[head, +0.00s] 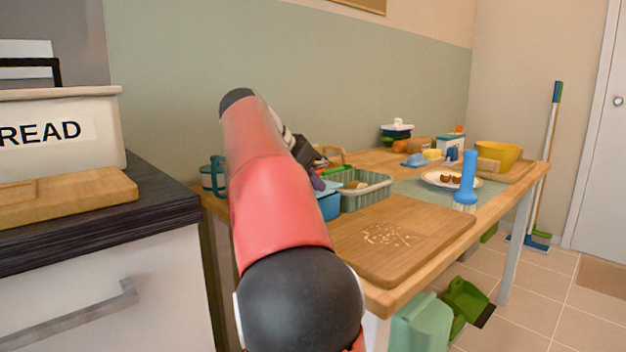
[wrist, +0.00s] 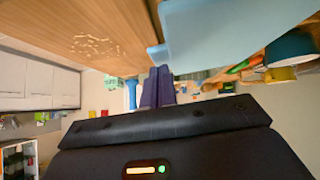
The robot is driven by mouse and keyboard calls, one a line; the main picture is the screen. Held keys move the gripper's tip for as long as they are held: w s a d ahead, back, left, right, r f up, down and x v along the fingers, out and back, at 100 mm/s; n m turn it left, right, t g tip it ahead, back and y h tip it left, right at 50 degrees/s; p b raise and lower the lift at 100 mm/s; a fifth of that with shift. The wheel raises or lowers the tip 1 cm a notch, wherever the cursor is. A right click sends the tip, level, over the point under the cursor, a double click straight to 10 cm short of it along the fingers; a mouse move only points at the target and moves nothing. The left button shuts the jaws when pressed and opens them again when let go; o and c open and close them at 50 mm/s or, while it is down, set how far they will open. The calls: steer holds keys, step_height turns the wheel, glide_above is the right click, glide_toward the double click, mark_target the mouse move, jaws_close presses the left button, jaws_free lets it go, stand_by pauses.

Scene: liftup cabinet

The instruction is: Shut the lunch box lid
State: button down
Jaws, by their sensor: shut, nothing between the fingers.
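The blue lunch box (head: 330,207) is on the wooden table, mostly hidden behind my red arm in the head view. In the wrist view a large light blue surface, which looks like part of the lunch box (wrist: 225,30), is close above and right of my fingers. Which part of it this is, and how far the lid stands open, I cannot tell. My gripper (head: 318,182) is beside the box in the head view. Its purple fingers (wrist: 156,88) are together and empty in the wrist view. I cannot tell whether they touch the box.
A grey-green basket (head: 365,193) stands right beside the lunch box. A cutting board (head: 425,228) with crumbs lies in front. A wall is behind the table.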

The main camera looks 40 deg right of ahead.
steer(key=f+b, duration=0.1)
steer(key=b, duration=0.1)
steer(key=shift+s+f+t+b, duration=0.15)
steer(key=shift+f+t+b, duration=0.15)
steer(key=shift+s+f+m+t+b, duration=0.1)
steer(key=shift+f+m+t+b, duration=0.15)
steer(key=shift+b, duration=0.25)
steer(key=shift+r, duration=0.15)
